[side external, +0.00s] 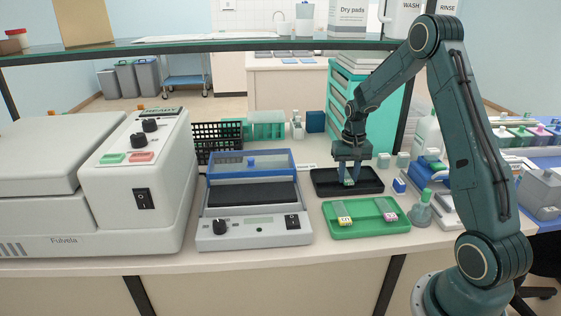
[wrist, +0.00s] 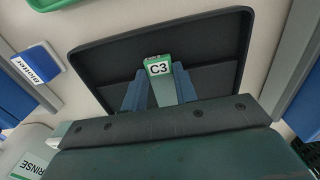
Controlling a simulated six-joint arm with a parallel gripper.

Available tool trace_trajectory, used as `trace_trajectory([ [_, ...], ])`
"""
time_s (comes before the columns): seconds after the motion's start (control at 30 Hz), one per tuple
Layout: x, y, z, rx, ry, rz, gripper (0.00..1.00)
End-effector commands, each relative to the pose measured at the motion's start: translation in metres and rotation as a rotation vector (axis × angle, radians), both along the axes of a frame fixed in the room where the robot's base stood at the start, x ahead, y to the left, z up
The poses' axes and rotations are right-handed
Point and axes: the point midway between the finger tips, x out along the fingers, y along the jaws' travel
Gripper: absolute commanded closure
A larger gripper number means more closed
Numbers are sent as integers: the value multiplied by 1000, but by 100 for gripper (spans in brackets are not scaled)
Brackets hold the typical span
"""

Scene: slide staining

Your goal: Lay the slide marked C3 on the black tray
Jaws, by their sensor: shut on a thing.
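The slide marked C3 (wrist: 158,71) has a green label end with black lettering, seen in the wrist view. My gripper (wrist: 160,92) is shut on it, one blue finger at each side. In the side view my gripper (side external: 349,181) points down over the black tray (side external: 325,182), with the green end of the slide between its fingertips. The slide is over or on the tray's floor; I cannot tell whether it touches.
A green tray (side external: 368,228) with two slides, one yellow-ended (side external: 344,219) and one pink-ended (side external: 390,214), lies in front of the black tray. A blue-framed heating device (side external: 254,236) stands to the left.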

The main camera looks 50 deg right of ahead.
Motion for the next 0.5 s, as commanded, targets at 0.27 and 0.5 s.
trace_trajectory([
  [0.27,0,0,0,0,0,0,46],
  [0.5,0,0,1,0,0,0,46],
])
